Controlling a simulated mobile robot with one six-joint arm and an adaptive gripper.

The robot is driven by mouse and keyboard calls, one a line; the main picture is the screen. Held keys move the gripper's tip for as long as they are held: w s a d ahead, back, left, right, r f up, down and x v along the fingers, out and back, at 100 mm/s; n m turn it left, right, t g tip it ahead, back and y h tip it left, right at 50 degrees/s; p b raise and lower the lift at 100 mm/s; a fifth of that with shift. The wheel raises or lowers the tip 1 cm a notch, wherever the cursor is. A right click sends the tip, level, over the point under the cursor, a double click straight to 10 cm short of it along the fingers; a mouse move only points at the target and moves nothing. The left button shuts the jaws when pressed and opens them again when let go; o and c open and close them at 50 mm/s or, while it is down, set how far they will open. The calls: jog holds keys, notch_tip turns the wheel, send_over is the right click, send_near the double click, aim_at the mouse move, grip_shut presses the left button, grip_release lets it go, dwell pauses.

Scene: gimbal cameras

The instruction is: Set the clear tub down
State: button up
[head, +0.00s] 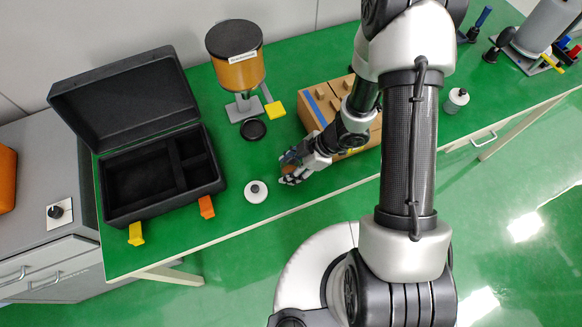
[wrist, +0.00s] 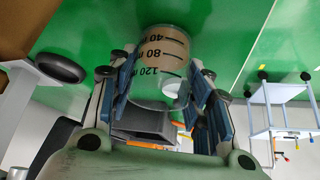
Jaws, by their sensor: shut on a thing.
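The clear tub (wrist: 148,88) with dark printed volume marks is between the fingers of my gripper (wrist: 163,92) in the wrist view. A brown patch shows in or through it. In the head view my gripper (head: 297,168) is at the front part of the green table, shut on the tub (head: 290,160), which is small and partly hidden by the fingers. I cannot tell whether the tub's base touches the table.
A white round lid-like piece (head: 256,191) lies just left of my gripper. Beyond it are a black disc (head: 253,130) and a dispenser with an amber hopper (head: 238,72). An open black case (head: 112,196) stands left. A cardboard box (head: 312,88) is close behind my gripper.

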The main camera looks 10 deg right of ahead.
jog(key=shift+f, duration=0.1)
jog(key=o, duration=1.3)
jog(key=shift+o, duration=0.2)
